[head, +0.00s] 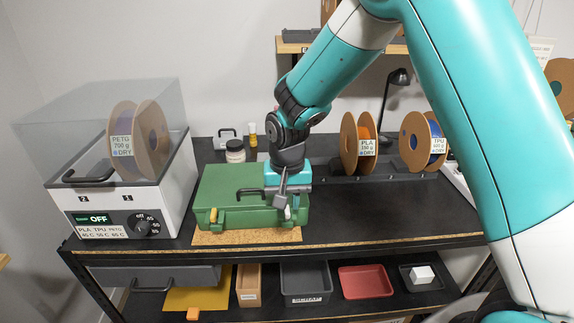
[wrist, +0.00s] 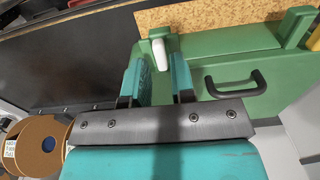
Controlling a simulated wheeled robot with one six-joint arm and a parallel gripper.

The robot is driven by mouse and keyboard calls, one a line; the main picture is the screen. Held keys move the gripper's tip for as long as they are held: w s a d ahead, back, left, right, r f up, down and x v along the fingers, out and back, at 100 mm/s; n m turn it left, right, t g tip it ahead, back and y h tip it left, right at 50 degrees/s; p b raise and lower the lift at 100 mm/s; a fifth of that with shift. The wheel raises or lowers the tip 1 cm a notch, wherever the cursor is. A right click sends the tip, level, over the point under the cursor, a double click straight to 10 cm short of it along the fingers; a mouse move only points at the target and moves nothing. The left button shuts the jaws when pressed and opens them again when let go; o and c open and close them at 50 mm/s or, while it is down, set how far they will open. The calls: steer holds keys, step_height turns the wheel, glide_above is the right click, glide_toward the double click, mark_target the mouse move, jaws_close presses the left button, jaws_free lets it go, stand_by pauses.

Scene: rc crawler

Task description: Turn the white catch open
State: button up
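A green case (head: 235,195) stands shut on the bench, its black handle on top. The white catch (head: 287,212) is on its front face at the right; in the wrist view the white catch (wrist: 158,50) shows as a short rounded tab. My gripper (head: 283,195) points down over the case's right end. In the wrist view my gripper (wrist: 158,72) is open, with a teal finger on each side and the white catch seen in the gap between the fingertips. I cannot tell whether either finger touches it. A yellow catch (head: 213,215) is on the case's left front.
A cork mat (head: 245,237) lies under the case. A filament dryer (head: 120,200) with a clear lid stands to the left. Spools (head: 358,143) stand behind to the right. A small jar (head: 235,152) is behind the case. The bench to the right is clear.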

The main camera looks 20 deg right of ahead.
mark_target(287, 210)
step_height(287, 210, up, 16)
steer(key=b, duration=0.2)
steer(key=shift+f, duration=0.25)
steer(key=s+a+n+y, duration=0.2)
steer(key=s+n, duration=0.3)
steer(key=s, duration=0.7)
steer(key=s+a+f+n+y, duration=0.1)
steer(key=s+n, duration=0.4)
steer(key=s, duration=0.7)
steer(key=shift+s+a+f+n+y, duration=0.25)
steer(key=shift+a+n+y, duration=0.15)
steer(key=shift+a+y, duration=0.3)
steer(key=shift+o, duration=0.4)
steer(key=shift+r, duration=0.1)
